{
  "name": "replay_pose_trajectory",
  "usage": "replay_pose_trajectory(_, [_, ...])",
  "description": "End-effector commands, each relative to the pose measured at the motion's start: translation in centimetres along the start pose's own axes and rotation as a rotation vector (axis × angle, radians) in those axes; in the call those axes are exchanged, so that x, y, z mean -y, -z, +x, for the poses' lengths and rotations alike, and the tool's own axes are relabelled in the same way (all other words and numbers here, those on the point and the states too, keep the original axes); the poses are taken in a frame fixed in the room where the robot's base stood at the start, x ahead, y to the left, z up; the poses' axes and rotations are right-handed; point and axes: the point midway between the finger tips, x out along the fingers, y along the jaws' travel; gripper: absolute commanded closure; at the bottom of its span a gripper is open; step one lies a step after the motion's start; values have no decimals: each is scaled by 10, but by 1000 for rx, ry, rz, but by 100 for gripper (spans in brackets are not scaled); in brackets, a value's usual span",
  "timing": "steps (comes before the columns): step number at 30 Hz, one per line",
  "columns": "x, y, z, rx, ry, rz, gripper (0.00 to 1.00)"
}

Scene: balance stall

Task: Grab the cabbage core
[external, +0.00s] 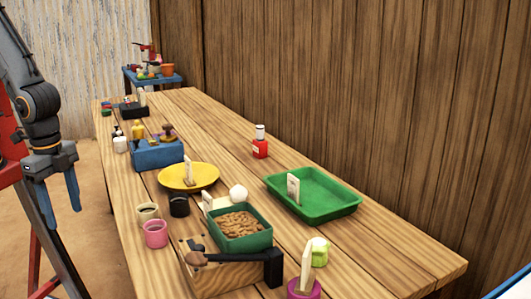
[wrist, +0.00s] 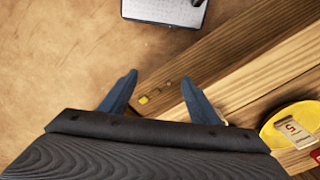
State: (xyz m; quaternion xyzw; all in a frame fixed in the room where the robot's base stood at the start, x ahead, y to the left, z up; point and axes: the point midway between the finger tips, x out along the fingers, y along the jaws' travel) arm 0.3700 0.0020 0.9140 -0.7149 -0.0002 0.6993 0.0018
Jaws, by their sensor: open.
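A small pale green piece (external: 319,251), which looks like the cabbage core, stands on the near part of the wooden table in the external view. It is right of the green box of brown pieces and behind a pink cup with a wooden stick. The wrist view does not show it. My gripper (external: 60,209) hangs at the left, beside the table's left edge and well away from the piece, fingers pointing down. In the wrist view my gripper (wrist: 159,79) is open, with nothing between its fingers.
The table (external: 367,239) holds a green tray (external: 335,212), yellow plate (external: 174,182), green box (external: 240,243), pink cup (external: 156,236), pink stick cup (external: 303,294), blue box (external: 157,155) and red bottle (external: 260,148). A plank wall (external: 400,100) stands behind. Bare tabletop lies around the red bottle.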

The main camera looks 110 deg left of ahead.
Motion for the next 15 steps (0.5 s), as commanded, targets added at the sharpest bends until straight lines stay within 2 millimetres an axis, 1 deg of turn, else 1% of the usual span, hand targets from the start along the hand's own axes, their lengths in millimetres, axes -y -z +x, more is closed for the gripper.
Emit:
replay_pose_trajectory(2, [0, 1, -14, -7, 0, 0, 44])
replay_pose_trajectory(11, [0, 2, -52, -4, 0, 0, 44])
replay_pose_trajectory(12, [0, 4, -55, -5, 0, 0, 44])
replay_pose_trajectory(15, [2, 26, -55, -19, -4, -3, 44])
